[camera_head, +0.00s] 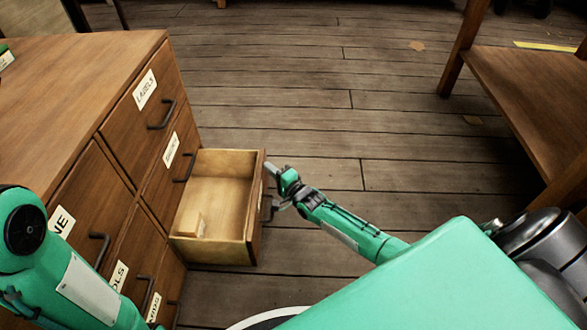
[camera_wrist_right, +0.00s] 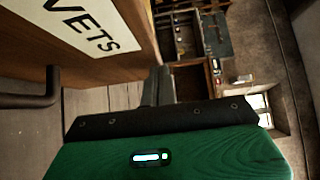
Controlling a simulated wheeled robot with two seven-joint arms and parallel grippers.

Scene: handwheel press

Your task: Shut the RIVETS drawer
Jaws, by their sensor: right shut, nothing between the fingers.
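The RIVETS drawer (camera_head: 255,220) stands pulled well out of the wooden cabinet, its inside visible from above in the head view. In the right wrist view its front panel (camera_wrist_right: 120,35) carries a label ending in "VETS", with a dark handle (camera_wrist_right: 40,92) below it. My right gripper (camera_head: 270,169) is shut and empty at the outer side of the drawer front, near its far end. Its fingers (camera_wrist_right: 158,87) show close beside the panel in the right wrist view; I cannot tell whether they touch. My left arm shows at the left, but its gripper is out of view.
The cabinet (camera_head: 70,75) has other drawers, shut, with dark protruding handles, including the LABELS drawer (camera_head: 135,110). A wooden table (camera_head: 530,95) stands at the right.

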